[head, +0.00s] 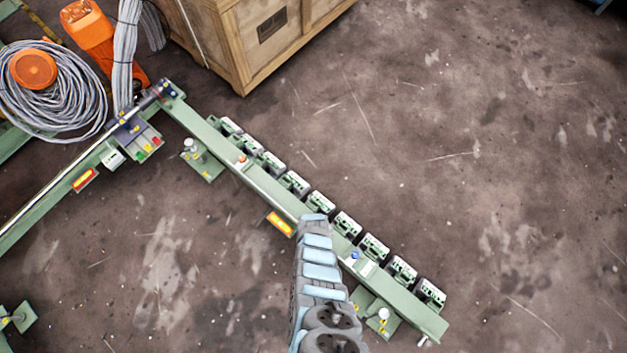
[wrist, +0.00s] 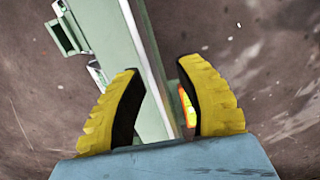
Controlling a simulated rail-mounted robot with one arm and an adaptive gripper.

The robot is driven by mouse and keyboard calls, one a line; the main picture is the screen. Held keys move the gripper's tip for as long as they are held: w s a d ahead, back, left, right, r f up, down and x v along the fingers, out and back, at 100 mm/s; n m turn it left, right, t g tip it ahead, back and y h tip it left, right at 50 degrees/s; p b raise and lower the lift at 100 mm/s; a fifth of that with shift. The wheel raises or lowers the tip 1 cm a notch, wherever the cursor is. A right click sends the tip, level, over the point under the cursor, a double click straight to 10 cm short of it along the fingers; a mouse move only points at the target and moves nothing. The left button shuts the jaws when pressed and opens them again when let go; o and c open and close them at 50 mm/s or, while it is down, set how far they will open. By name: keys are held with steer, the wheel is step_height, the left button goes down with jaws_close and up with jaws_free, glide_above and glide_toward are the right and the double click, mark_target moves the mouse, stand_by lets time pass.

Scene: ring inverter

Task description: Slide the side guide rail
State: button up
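The side guide rail (head: 235,158) is a long green beam running diagonally from upper left to lower right in the head view. In the wrist view the rail (wrist: 115,45) runs down between the two yellow fingers of my gripper (wrist: 162,68). The fingers stand apart, one on each side of the rail, and a gap shows on the right. I cannot tell how high they are relative to the rail. In the head view my arm covers part of the rail and hides the fingers.
Several green-and-grey roller blocks (head: 295,183) line the rail's right side. Green foot brackets (head: 202,160) stand on its left. A wooden crate (head: 245,45) is at the top. Coiled grey cable (head: 75,115) and orange equipment (head: 90,30) are upper left. The floor at right is clear.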

steer(key=shift+r+p, duration=3.2)
steer(key=shift+r, duration=3.35)
steer(key=w+d+r+m+t+p, duration=0.1)
steer(key=w+r+m+t+p, duration=0.1)
steer(key=w+r+t+p, duration=0.4)
steer(key=shift+w+r+h+p, duration=0.3)
steer(key=shift+w+r+p, duration=0.05)
steer(key=shift+w+r, duration=2.3)
steer(key=shift+s+d, duration=0.1)
steer(key=shift+s, duration=0.05)
